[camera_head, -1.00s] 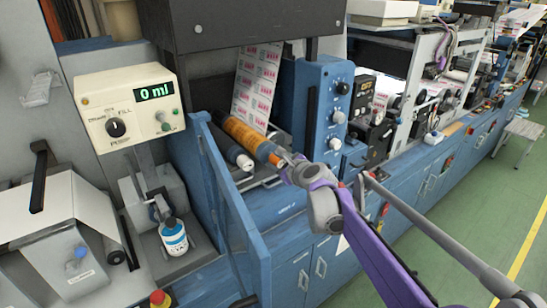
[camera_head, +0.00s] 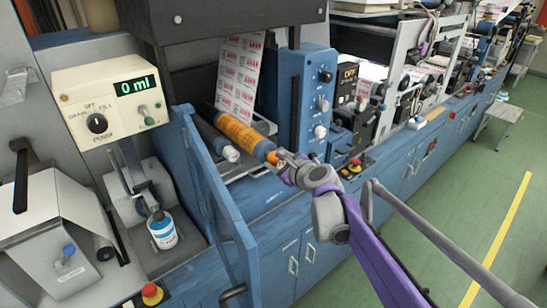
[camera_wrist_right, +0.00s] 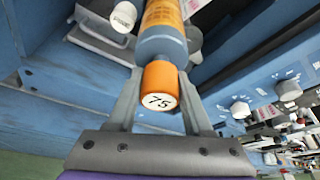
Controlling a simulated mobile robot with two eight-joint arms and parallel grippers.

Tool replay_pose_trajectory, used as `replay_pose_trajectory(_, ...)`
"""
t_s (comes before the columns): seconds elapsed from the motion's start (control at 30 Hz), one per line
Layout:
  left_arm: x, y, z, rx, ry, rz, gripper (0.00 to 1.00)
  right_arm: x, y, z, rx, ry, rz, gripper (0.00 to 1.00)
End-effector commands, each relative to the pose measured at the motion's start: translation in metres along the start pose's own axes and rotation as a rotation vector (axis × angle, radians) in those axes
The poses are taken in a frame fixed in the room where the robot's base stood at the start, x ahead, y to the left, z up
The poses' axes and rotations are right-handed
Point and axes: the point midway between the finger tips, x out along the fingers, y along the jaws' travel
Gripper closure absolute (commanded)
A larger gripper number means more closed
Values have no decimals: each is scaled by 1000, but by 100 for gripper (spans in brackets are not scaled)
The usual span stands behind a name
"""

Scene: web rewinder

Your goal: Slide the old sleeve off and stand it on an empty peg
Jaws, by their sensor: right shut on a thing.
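The sleeve (camera_head: 240,136) is a long grey-blue roll with an orange band and an orange end marked 75. It lies in the rewinder, below the printed web. In the right wrist view the sleeve (camera_wrist_right: 162,48) runs away from me between the fingers, its orange end towards the camera. My right gripper (camera_head: 282,160) is shut on it near that end; the fingers (camera_wrist_right: 160,78) flank it in the right wrist view. The sleeve's far end is hidden in the machine. I can see no empty peg clearly. My left gripper is not in view.
A dark roller with a white end (camera_head: 230,153) lies just left of the sleeve. A blue upright panel (camera_head: 222,200) stands left of the rollers. The blue housing with knobs (camera_head: 312,100) is close on the right. Green floor (camera_head: 440,220) is clear in front.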

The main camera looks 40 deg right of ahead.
Motion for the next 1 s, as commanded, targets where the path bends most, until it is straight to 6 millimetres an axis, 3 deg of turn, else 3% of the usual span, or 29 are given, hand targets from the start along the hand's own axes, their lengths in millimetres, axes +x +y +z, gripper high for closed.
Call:
replay_pose_trajectory(0.17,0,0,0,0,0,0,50,0,0,0,0,0,0,100)
replay_pose_trajectory(0.2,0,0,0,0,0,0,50,0,0,0,0,0,-1,46)
replay_pose_trajectory(0.37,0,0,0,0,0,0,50,0,0,0,0,0,-1,17)
replay_pose_trajectory(0.57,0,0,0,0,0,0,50,0,0,0,0,0,-1,14)
replay_pose_trajectory(0.7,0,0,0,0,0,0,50,0,0,0,-1,0,0,0)
replay_pose_trajectory(1.0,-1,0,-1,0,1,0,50,-3,0,0,0,0,-1,0)
